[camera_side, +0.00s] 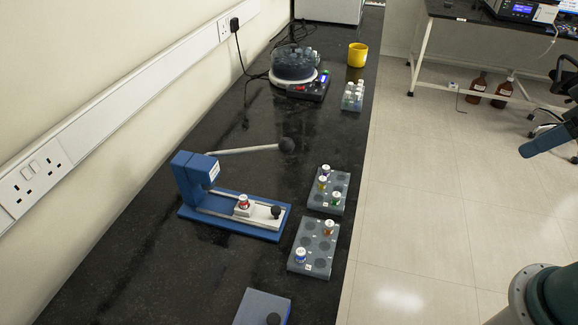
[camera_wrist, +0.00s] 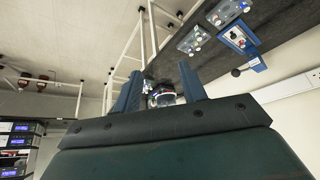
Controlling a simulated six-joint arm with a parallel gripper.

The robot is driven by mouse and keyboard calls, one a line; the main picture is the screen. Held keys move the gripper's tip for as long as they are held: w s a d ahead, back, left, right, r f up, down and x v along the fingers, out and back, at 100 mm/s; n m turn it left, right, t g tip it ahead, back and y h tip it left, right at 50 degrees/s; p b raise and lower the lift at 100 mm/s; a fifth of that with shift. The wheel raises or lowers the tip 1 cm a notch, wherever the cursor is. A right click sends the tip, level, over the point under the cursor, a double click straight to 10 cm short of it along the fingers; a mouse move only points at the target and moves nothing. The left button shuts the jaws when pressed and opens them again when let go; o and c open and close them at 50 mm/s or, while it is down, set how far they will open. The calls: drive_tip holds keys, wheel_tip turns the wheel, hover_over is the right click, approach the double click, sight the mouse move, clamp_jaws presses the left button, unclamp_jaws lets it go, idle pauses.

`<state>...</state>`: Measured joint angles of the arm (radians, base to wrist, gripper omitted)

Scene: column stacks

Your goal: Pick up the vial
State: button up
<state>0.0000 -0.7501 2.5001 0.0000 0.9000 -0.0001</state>
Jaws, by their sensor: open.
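Several vials stand in view, and I cannot tell which one the task means. A red-capped vial (camera_side: 243,203) stands on the slide of a blue device (camera_side: 190,185) in the side view. The near grey rack (camera_side: 313,248) holds a blue-capped vial (camera_side: 301,256) and an orange-capped vial (camera_side: 329,228). The middle rack (camera_side: 318,200) holds a red-capped vial (camera_side: 326,170), a yellow-capped vial (camera_side: 322,183) and a green-capped vial (camera_side: 336,199). My gripper (camera_wrist: 160,70) shows two blue fingers spread apart in the wrist view, away from the racks, with no vial held.
A blue-grey box (camera_side: 262,306) lies at the near end.

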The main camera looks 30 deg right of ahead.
drive_tip(key=shift+o, duration=0.4)
drive_tip(key=w, duration=0.1)
drive_tip(key=g, duration=0.1)
hover_over(244, 204)
drive_tip(key=s, duration=0.1)
drive_tip(key=shift+s+d+f, duration=0.1)
drive_tip(key=shift+f, duration=5.45)
drive_tip(key=shift+s+d+f, duration=0.1)
drive_tip(key=shift+f, duration=5.45)
drive_tip(key=shift+f, duration=0.1)
